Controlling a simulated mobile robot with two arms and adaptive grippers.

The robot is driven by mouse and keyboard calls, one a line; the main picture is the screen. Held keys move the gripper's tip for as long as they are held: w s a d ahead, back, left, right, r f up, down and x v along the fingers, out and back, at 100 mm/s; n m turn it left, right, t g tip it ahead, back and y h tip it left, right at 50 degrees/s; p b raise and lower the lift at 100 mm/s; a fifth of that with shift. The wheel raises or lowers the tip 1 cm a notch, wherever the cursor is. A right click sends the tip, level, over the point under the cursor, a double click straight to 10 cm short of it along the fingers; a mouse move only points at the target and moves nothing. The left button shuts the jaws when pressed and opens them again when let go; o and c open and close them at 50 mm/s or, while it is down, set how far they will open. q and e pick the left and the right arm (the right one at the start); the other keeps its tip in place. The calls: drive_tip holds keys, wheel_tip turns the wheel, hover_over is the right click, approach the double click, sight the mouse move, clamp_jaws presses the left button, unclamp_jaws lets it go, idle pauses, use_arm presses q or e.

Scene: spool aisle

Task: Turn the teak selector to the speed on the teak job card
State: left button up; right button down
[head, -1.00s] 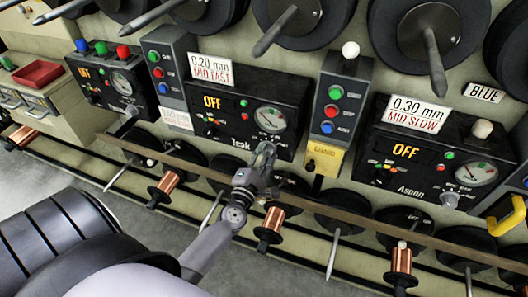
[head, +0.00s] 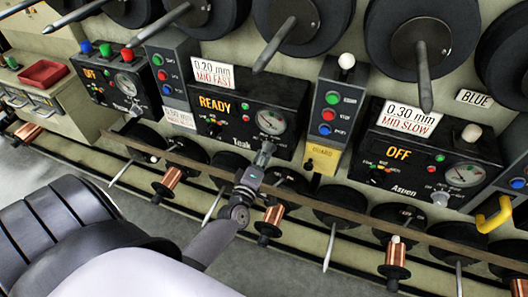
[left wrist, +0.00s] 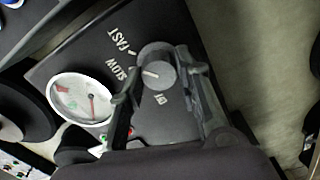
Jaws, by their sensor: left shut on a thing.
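The black Teak panel (head: 240,136) shows READY in orange, with a gauge at its right. Above it hangs the teak job card (head: 211,74), reading 0.20 mm MID FAST. My left gripper (head: 265,150) is at the panel's lower right, shut on the teak selector. In the left wrist view the selector (left wrist: 158,76) is a round grey knob between the two fingers, with a short white mark on its face. The words FAST and SLOW stand beside it; another small label is hard to read. In the head view the gripper hides the selector. My right gripper is not in view.
The Aspen panel (head: 425,168) on the right shows OFF, under a 0.30 mm MID SLOW card (head: 410,117). A yellow GUARD plate (head: 322,158) sits between the panels. A long brown rail (head: 330,219) and copper spools (head: 270,222) run below.

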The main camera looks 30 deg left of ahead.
use_arm(q)
drive_tip(key=shift+m, duration=0.4)
drive_tip(key=o, duration=1.1)
drive_tip(key=shift+o, duration=0.2)
drive_tip(key=shift+s, duration=0.1)
drive_tip(key=v, duration=1.2)
drive_tip(key=shift+f, duration=0.1)
